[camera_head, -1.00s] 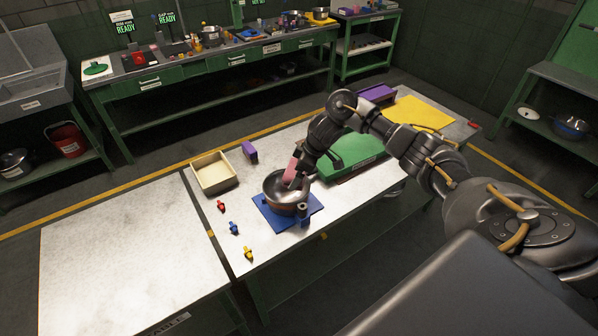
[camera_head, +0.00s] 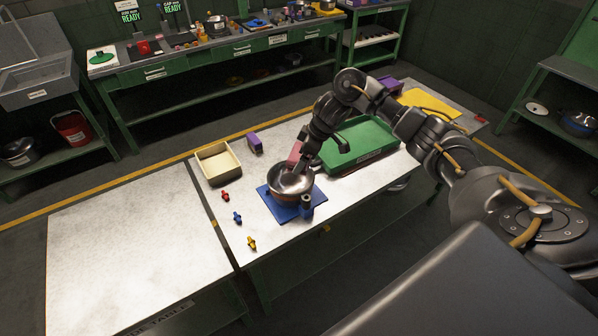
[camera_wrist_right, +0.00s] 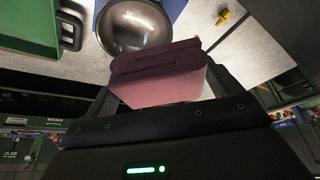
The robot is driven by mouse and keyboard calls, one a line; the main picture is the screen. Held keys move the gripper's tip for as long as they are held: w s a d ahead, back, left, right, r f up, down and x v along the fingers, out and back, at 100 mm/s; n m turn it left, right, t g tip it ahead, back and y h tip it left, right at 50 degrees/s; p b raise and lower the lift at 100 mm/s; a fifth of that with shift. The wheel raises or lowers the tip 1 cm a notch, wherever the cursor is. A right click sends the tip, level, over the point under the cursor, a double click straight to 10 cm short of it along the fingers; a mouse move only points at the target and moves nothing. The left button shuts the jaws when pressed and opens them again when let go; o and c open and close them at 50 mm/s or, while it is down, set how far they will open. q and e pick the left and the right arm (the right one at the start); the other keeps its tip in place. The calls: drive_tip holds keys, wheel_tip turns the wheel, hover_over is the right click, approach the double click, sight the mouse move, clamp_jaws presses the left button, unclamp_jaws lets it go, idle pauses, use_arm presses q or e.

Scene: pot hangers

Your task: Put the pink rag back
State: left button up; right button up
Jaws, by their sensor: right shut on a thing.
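The pink rag (camera_head: 295,152) is held by my right gripper (camera_head: 308,158), just behind and above the metal pot (camera_head: 291,180). In the right wrist view the rag (camera_wrist_right: 158,75) spans the space between the two fingers of my right gripper (camera_wrist_right: 160,92), which is shut on it. The shiny pot (camera_wrist_right: 135,27) shows beyond the rag there. The pot stands on a blue base (camera_head: 285,212) on the table. My left gripper is not in view.
A beige open box (camera_head: 217,163) and a purple block (camera_head: 254,143) stand left of the pot. A green tray (camera_head: 360,145) lies to the right. The left table (camera_head: 130,250) is bare.

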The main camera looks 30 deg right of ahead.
drive_tip(key=s+a+r+n+b, duration=0.15)
drive_tip(key=a+b, duration=0.65)
drive_tip(key=a, duration=1.4)
drive_tip(key=s+a+f+b, duration=0.2)
drive_tip(key=s+a+b, duration=0.1)
drive_tip(key=s, duration=0.3)
drive_tip(key=s+a+f+n+y+b, duration=0.1)
drive_tip(key=s+a+f+b, duration=0.2)
drive_tip(key=s, duration=0.4)
drive_tip(key=shift+s+a+f+g, duration=0.2)
drive_tip(key=shift+s+a+g, duration=0.1)
drive_tip(key=shift+a, duration=0.3)
